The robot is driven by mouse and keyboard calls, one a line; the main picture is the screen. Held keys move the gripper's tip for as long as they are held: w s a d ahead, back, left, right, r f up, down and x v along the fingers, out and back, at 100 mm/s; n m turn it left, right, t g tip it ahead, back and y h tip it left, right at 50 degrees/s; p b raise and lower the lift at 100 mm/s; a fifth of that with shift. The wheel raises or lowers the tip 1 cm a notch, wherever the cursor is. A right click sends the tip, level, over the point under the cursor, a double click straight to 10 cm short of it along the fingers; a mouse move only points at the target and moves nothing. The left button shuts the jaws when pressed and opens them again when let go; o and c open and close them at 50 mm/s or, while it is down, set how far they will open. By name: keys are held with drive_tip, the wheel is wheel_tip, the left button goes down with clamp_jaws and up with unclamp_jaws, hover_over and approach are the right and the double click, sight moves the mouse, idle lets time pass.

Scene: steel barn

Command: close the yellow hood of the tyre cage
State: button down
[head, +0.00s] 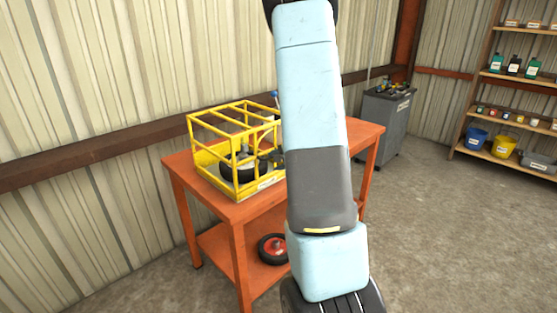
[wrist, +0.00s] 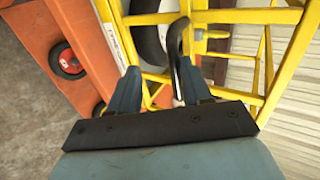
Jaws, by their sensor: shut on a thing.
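The yellow tyre cage (head: 222,165) stands on the orange table, an open framework of bars with a dark tyre (head: 238,170) inside. Its yellow hood bars (head: 215,112) show at the top; how far the hood is from closed I cannot tell. In the head view my arm hides the cage's right side and my gripper. In the wrist view my gripper (wrist: 158,72) is at the yellow bars (wrist: 238,16), its two blue-grey fingers on either side of a dark curved handle (wrist: 176,45). It is shut on this handle; its join to the hood is unclear. The tyre (wrist: 148,35) shows beyond.
The orange table (head: 205,207) has a lower shelf with a small red-hubbed wheel (head: 273,248). A grey cabinet (head: 385,125) stands beyond the table, and shelves (head: 510,110) with buckets and bottles stand at right. The ribbed wall is close behind the table. The floor at right is clear.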

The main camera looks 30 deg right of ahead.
drive_tip(key=shift+s+a+f, duration=0.15)
drive_tip(key=shift+s+f, duration=0.2)
drive_tip(key=shift+f, duration=0.35)
drive_tip(key=c, duration=1)
unclamp_jaws()
drive_tip(key=shift+w, duration=0.1)
drive_tip(key=shift+c, duration=0.4)
drive_tip(key=shift+s+r, duration=0.2)
drive_tip(key=shift+s, duration=0.05)
drive_tip(key=v, duration=1.3)
drive_tip(key=shift+w+r, duration=0.15)
drive_tip(key=shift+r, duration=0.25)
drive_tip(key=shift+c, duration=0.4)
